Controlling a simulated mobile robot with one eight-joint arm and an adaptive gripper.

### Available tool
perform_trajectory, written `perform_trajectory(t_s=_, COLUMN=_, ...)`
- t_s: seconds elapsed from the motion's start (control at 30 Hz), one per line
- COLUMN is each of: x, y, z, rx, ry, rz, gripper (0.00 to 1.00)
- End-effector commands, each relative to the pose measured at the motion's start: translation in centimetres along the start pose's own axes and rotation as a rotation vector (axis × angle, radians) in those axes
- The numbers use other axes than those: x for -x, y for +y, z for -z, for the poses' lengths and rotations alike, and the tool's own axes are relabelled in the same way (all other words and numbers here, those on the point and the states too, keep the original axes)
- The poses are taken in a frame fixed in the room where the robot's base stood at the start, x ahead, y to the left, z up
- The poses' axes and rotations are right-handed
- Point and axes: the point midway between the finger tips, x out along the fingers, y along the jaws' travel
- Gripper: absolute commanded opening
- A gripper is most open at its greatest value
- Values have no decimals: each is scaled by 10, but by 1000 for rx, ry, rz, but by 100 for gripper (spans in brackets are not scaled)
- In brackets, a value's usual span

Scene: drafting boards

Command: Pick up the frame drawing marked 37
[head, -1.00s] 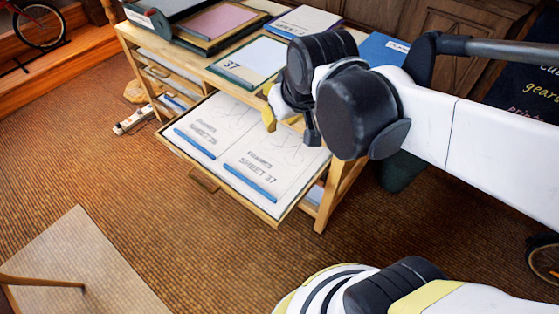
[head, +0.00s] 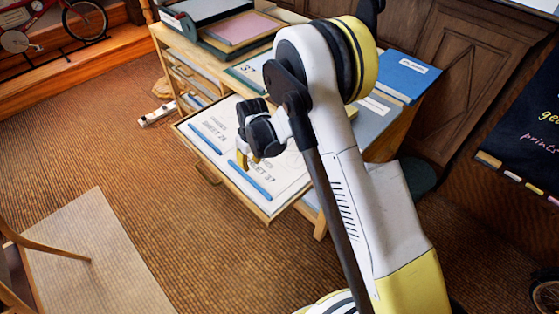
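The drawing marked sheet 37 (head: 274,172) lies flat in the pulled-out drawer, on its right half. A blue strip (head: 250,181) runs along its front edge, and the 37 shows beside my gripper. My gripper (head: 248,161) is over this drawing, pointing down near the blue strip. Contact with the sheet cannot be told. My arm and gripper hide the back and right of the sheet. A second drawing, marked sheet 26 (head: 208,127), lies to its left with its own blue strip (head: 205,138).
The open drawer (head: 236,190) sticks out of the wooden cabinet. A board marked 37 (head: 246,70) lies on top, beside a pink-topped board (head: 240,30) and a blue folder (head: 401,76). A chair (head: 45,245) stands lower left. The brown floor before the drawer is clear.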

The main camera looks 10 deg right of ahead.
Motion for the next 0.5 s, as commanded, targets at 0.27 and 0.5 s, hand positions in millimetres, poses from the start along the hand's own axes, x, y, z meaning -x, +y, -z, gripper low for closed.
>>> perform_trajectory(t_s=0.27, x=-39, y=-1, z=0, rx=4, ry=-2, rz=1, gripper=24)
perform_trajectory(t_s=0.5, x=-65, y=-1, z=1, rx=3, ry=-2, rz=1, gripper=24)
